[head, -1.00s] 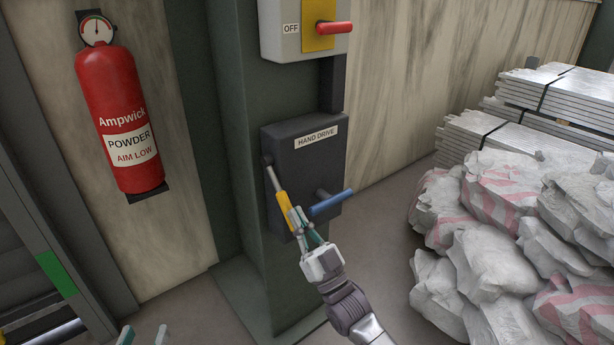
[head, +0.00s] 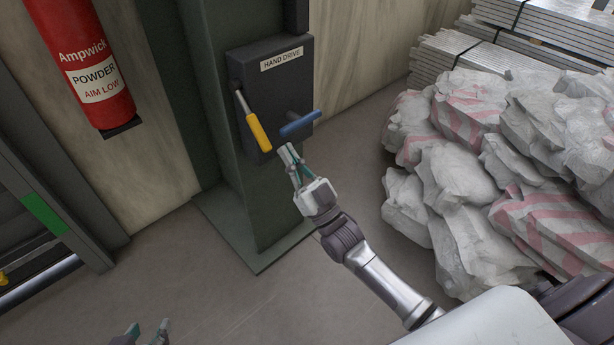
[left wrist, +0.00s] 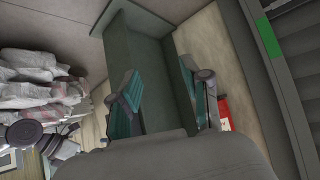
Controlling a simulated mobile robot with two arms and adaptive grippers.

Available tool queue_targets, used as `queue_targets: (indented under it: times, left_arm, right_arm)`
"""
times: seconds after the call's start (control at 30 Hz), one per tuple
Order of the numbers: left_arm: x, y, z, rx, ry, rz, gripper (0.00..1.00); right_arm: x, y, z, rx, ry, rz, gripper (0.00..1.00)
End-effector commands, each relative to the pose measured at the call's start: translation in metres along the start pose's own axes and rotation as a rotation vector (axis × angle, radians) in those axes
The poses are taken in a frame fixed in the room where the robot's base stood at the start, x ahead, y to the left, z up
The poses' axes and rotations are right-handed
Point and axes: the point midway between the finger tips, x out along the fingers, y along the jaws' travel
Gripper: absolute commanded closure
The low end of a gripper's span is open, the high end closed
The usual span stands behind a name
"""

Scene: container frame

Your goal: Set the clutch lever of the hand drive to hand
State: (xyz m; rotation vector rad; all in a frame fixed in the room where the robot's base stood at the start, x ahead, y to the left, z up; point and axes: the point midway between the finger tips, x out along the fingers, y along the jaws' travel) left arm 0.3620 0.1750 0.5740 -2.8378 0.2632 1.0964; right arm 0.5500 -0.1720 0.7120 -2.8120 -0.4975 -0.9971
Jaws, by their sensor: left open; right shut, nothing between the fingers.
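The hand drive (head: 275,90) is a dark box with a "HAND DRIVE" label, fixed to a green column. A lever with a yellow grip (head: 258,132) hangs from its left side, slanting down to the right. A blue handle (head: 300,124) sticks out from its lower right; which of the two is the clutch lever is not labelled. My right gripper (head: 290,158) is shut and empty, just below the blue handle and right of the yellow grip's end, apart from the grip. My left gripper (head: 148,333) is open at the bottom edge, far from the box; its fingers show in the left wrist view (left wrist: 165,100).
A red fire extinguisher (head: 85,65) hangs on the wall at the left. White sacks (head: 480,165) are heaped at the right, with metal stacks (head: 450,70) behind. A dark frame with a green mark (head: 44,213) stands at the left. The floor before the column is clear.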

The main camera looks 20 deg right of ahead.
Motion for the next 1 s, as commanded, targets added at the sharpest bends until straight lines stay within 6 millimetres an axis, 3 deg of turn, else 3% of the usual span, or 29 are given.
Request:
queue_targets:
  times: [0.1,0.33,1.0]
  left_arm:
    - [-0.002,-0.001,0.007,0.000,-0.036,-0.002,0.53]
    - [-0.004,-0.002,0.013,-0.001,-0.069,-0.004,0.53]
    - [-0.004,-0.002,0.014,-0.001,-0.072,-0.004,0.53]
  right_arm:
    - [-0.026,0.000,-0.001,0.000,-0.003,-0.001,1.00]
    - [-0.052,0.000,-0.003,-0.001,0.001,-0.001,1.00]
    - [-0.056,-0.002,-0.002,0.001,-0.016,0.002,1.00]
